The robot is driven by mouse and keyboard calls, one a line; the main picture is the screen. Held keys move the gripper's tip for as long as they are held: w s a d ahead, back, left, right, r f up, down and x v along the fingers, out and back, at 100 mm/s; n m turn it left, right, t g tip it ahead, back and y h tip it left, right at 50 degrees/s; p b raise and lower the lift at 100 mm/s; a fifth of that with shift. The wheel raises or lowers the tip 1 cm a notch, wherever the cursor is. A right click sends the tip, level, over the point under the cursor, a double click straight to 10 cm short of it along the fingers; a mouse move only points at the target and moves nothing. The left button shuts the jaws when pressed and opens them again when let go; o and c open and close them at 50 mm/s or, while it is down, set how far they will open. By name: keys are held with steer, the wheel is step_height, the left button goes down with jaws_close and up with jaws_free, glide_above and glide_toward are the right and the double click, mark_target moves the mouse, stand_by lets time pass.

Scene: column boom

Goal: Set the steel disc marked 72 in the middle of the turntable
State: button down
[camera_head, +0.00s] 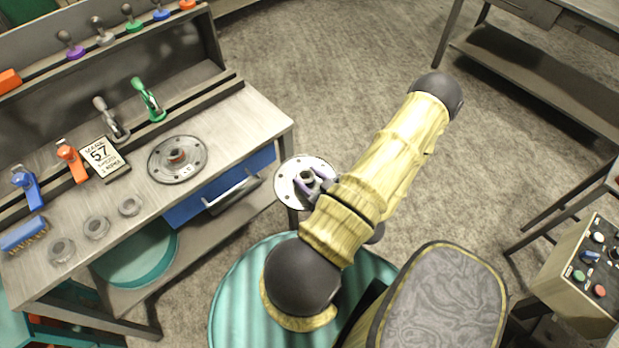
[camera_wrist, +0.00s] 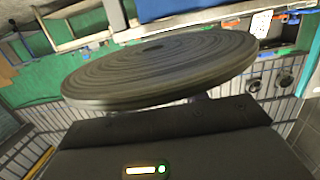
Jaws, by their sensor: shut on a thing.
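My gripper (camera_head: 316,183) is shut on the hub of a pale round disc (camera_head: 287,183) with small holes near its rim. The disc hangs in the air, just off the bench's right end. In the wrist view a large grey disc face with concentric grooves (camera_wrist: 160,70) fills the middle, close to the gripper body. No number is readable on it. A flat grey round plate (camera_head: 160,170) with holes around its rim and a reddish raised centre sits on the bench. It looks like the turntable, and it is bare apart from that centre.
A blue drawer (camera_head: 190,208) is below. A control box (camera_head: 575,275) stands at right.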

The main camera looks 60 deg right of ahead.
mark_target(309, 179)
steer(key=shift+w+r, duration=0.15)
steer(key=shift+r, duration=0.35)
steer(key=shift+s+r+p, duration=0.25)
steer(key=shift+r+p, duration=0.15)
steer(key=shift+p, duration=0.25)
steer(key=shift+w+r+p, duration=0.2)
steer(key=shift+r+p, duration=0.45)
steer(key=shift+r, duration=0.05)
steer(key=shift+s+r+p, duration=0.1)
steer(key=shift+r+p, duration=0.5)
steer(key=shift+n+y, duration=0.5)
steer(key=shift+y, duration=0.2)
steer(key=w+a+p, duration=0.1)
steer(key=w, duration=0.2)
steer(key=w+a+p, duration=0.1)
steer(key=w, duration=0.2)
steer(key=w+a+r+p, duration=0.1)
steer(key=w+p, duration=0.1)
steer(key=w, duration=0.1)
steer(key=shift+w+a+r, duration=0.1)
steer(key=w+a+r+y+p, duration=0.1)
steer(key=w+a+p, duration=0.3)
steer(key=w+a, duration=0.4)
steer(key=w+a+r+n+y+p, duration=0.1)
steer(key=w+a+p, duration=0.4)
steer(key=w+a, duration=0.4)
steer(key=a, duration=0.5)
steer(key=shift+w+a+r+n+t, duration=0.15)
steer(key=shift+a+r+n+t, duration=0.15)
steer(key=shift+a+r, duration=0.1)
